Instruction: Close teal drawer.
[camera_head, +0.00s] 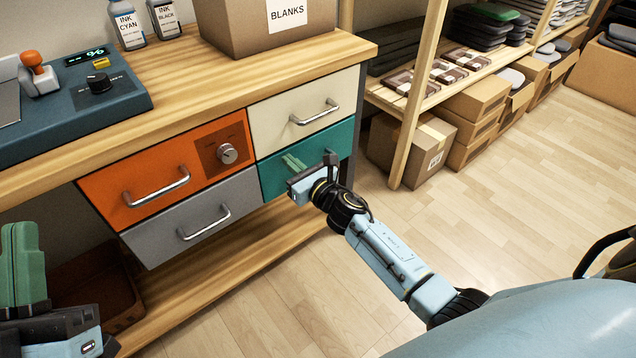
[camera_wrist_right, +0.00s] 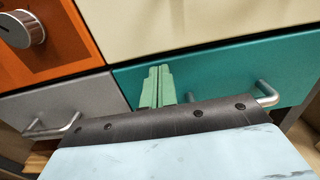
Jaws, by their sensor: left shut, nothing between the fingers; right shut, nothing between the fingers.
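The teal drawer (camera_head: 272,181) is at the lower right of the drawer block, below the cream drawer. Its front looks about flush with the fronts around it. It also fills the right side of the right wrist view (camera_wrist_right: 215,75). Its metal handle (camera_wrist_right: 267,92) is partly hidden behind my gripper. My right gripper (camera_head: 293,162) is shut and empty, its green fingers pointing at the left part of the teal front. The fingertips are at or very near that front; I cannot tell whether they touch. My left gripper (camera_head: 22,262) is shut and empty at the lower left, away from the drawers.
The orange drawer (camera_head: 120,185), grey drawer (camera_head: 160,238) and cream drawer (camera_head: 275,112) look shut. A wooden worktop (camera_head: 190,98) lies above and a lower shelf (camera_head: 220,265) below. Cardboard boxes (camera_head: 410,150) stand to the right. The floor (camera_head: 480,210) there is open.

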